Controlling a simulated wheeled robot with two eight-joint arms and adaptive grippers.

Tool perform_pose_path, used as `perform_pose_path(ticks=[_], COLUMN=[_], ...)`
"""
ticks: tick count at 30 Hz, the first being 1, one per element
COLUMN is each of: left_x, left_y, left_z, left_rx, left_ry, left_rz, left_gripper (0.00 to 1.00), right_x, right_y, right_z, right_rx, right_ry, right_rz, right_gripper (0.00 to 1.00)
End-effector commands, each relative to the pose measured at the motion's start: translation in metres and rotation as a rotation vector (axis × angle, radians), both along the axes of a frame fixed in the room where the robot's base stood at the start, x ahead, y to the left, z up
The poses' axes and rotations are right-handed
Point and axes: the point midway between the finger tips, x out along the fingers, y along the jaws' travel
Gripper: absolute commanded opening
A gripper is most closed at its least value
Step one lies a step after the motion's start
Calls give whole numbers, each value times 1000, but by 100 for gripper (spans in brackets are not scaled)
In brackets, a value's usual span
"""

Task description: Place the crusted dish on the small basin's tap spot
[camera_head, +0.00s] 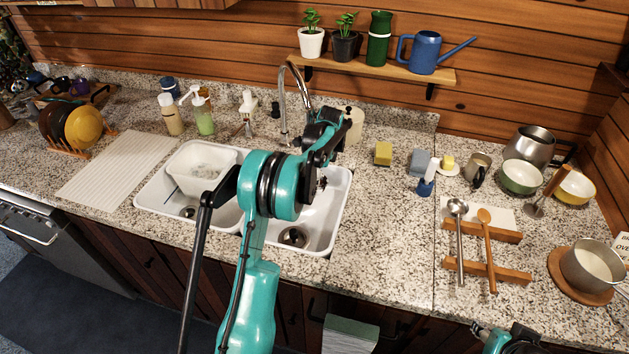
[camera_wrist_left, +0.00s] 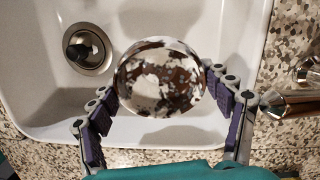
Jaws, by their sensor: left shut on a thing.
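The crusted dish (camera_wrist_left: 160,78) is round and pale with dark brown patches, seen from above in the left wrist view. My left gripper (camera_wrist_left: 165,100) is shut on it, with purple-padded fingers on both sides. Behind the dish are a white basin's floor and rim; its height above them is unclear. In the head view my left gripper (camera_head: 325,140) is over the back of the right-hand basin (camera_head: 335,215), beside the tap (camera_head: 284,105), and largely hides the dish. Part of my right arm shows at the bottom right; its fingers cannot be made out.
The left-hand basin (camera_head: 150,197) holds a white tub (camera_head: 204,163). Metal tap parts (camera_wrist_left: 300,88) stand close right of the dish in the wrist view. Soap bottles (camera_head: 203,115) stand behind the sink; a yellow sponge (camera_head: 383,153) lies to its right. Counter in front of the sponge is clear.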

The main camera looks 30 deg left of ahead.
Motion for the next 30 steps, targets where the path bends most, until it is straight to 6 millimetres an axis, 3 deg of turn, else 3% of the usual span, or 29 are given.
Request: perform_pose_path(ticks=[16, 30], left_x=[0, 0], left_y=[1, 1], left_z=[-7, -50], left_rx=[1, 1], left_ry=[1, 1], left_rz=[-4, -4], left_gripper=[46, 46], right_x=[0, 0], right_y=[0, 0], right_z=[-4, -33], right_rx=[0, 0], right_ry=[0, 0], right_rz=[0, 0], right_gripper=[40, 40])
